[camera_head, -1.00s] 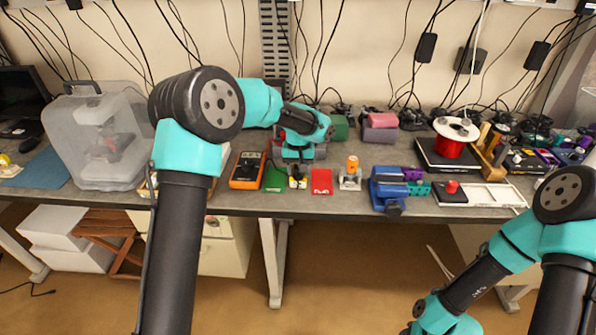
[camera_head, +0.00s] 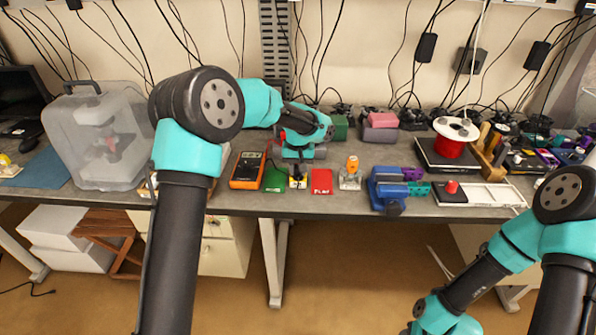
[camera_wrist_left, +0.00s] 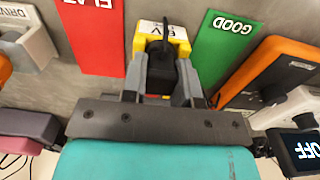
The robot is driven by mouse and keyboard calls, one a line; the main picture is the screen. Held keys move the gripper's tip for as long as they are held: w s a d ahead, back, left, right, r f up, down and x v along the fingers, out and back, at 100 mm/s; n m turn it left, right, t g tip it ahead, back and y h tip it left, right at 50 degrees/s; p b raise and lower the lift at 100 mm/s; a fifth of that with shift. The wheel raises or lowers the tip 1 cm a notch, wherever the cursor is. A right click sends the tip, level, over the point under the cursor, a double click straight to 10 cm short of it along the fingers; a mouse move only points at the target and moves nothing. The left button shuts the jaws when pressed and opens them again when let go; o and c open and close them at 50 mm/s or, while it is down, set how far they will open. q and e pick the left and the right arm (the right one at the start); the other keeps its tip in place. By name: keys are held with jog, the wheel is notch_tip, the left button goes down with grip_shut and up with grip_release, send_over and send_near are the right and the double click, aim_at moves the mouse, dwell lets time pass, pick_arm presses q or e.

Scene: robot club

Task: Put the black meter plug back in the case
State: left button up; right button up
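My left gripper (camera_head: 297,181) points down at a yellow battery block (camera_head: 303,184) with a white label, which also shows in the left wrist view (camera_wrist_left: 139,50). In the left wrist view its fingers (camera_wrist_left: 162,82) are closed against both sides of the black meter plug (camera_wrist_left: 161,72). A dark lead rises from the plug, which is over the block; I cannot tell whether they touch. The orange meter (camera_head: 248,170) lies left of the green card. A translucent case (camera_head: 75,150) with a handle stands at the far left of the bench. My right gripper is out of view.
A green GOOD card (camera_wrist_left: 220,50) and a red FLAT card (camera_wrist_left: 97,30) flank the block. An orange cell in a grey holder (camera_head: 350,180) and a blue vise (camera_head: 388,190) stand to the right.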

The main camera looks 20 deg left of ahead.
pick_arm(q)
jog(key=c, duration=0.4)
jog(key=shift+r, duration=1.2)
dwell(0.6)
jog(key=shift+r, duration=1.65)
jog(key=shift+o, duration=1.4)
jog(key=shift+c, duration=1.1)
jog(key=shift+a, duration=0.1)
